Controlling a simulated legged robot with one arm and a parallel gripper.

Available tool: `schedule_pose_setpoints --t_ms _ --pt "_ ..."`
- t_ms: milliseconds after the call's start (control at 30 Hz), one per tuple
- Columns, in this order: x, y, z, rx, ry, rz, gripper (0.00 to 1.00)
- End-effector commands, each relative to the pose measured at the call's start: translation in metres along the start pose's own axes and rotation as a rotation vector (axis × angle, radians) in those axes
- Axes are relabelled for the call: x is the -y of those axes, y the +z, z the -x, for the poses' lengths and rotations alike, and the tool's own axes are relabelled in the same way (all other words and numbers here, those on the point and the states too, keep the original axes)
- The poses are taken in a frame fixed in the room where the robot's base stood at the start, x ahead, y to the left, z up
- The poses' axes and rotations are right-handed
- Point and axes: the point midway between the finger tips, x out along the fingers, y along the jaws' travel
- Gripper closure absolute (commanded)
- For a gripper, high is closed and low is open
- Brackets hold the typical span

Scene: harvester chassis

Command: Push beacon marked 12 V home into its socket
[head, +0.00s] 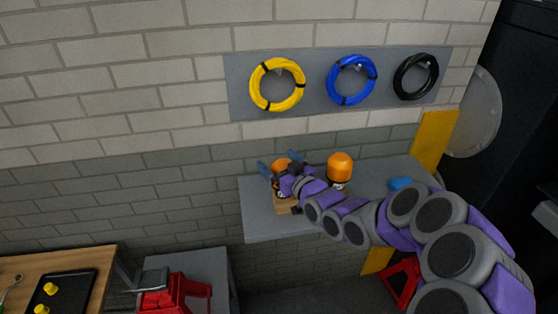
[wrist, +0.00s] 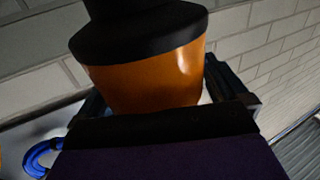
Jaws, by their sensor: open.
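An orange beacon (head: 281,164) is at the left part of the grey shelf, partly hidden behind my gripper (head: 279,166). My gripper's blue fingers stand apart on either side of it. In the wrist view the orange beacon (wrist: 150,82) with a black part fills the middle, between my gripper's dark fingers (wrist: 160,92). I cannot tell whether the fingers touch it. A second orange beacon (head: 340,166) with a dark and white base stands upright to the right. No 12 V mark is legible on either, and the socket is hidden.
The grey shelf (head: 262,228) holds a wooden block (head: 285,206) under my gripper and a blue item (head: 400,183) at right. Yellow, blue and black cable coils hang on a wall panel (head: 312,88). A red stand (head: 176,295) and a tool bench (head: 95,262) are lower left.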

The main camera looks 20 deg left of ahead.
Motion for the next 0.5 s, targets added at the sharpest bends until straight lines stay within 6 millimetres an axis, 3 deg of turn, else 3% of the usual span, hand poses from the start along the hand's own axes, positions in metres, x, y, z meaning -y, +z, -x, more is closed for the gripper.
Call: schedule_pose_setpoints --t_ms 267,500 --pt "-0.0016 -0.0001 0.001 -0.001 0.001 -0.002 0.0" --pt "0.0 0.0009 -0.001 0.001 0.0 0.0 0.23"
